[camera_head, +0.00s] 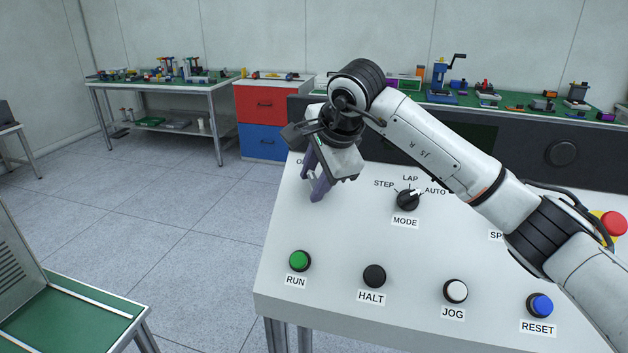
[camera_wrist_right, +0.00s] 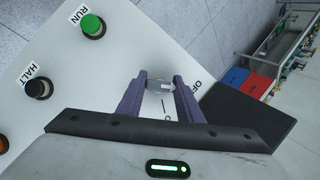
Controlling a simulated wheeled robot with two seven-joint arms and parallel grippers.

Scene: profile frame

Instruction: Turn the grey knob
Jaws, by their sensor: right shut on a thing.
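The grey knob (camera_wrist_right: 158,87) sits on the white panel near its far left corner, beside a partly covered label that begins with "O". My right gripper (camera_head: 311,184) reaches down to it from above in the head view. In the right wrist view its two purple fingers (camera_wrist_right: 159,81) stand on either side of the knob and are shut on it. In the head view the fingers and wrist hide most of the knob. My left gripper is not in view.
The panel (camera_head: 335,235) also carries a black MODE knob (camera_head: 408,200), a green RUN button (camera_head: 299,260), a black HALT button (camera_head: 374,275), a white JOG button (camera_head: 455,291), a blue RESET button (camera_head: 540,305) and a red button (camera_head: 613,223). A dark console stands behind.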

